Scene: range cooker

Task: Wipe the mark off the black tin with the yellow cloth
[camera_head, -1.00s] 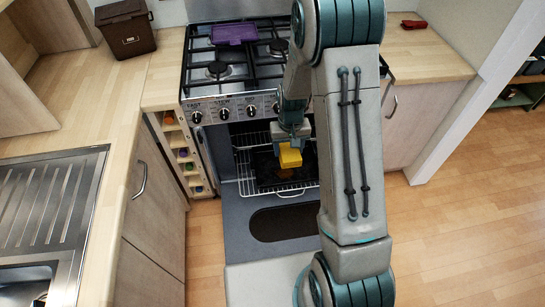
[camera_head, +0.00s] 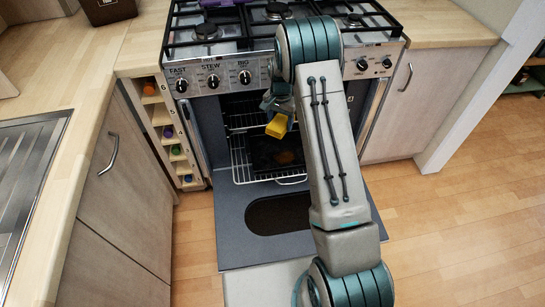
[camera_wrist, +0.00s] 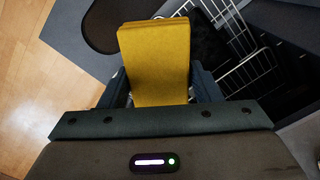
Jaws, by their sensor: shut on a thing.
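The black tin (camera_head: 264,152) lies on the wire rack inside the open oven. A brownish mark (camera_head: 285,157) shows on its surface. My gripper (camera_head: 278,114) is shut on the yellow cloth (camera_head: 276,126), a folded block that hangs tilted at the oven mouth, above and apart from the tin. In the wrist view the cloth (camera_wrist: 155,60) sits between the two fingers of my gripper (camera_wrist: 160,88). Part of the black tin (camera_wrist: 207,45) shows behind it there, and the mark is not visible in that view.
The oven door (camera_head: 235,222) is folded down, with a dark window. The wire rack (camera_head: 241,165) sticks out of the oven. The hob (camera_head: 225,30) and knob panel are above the opening. A narrow bottle rack (camera_head: 166,130) stands left. Floor is free at the right.

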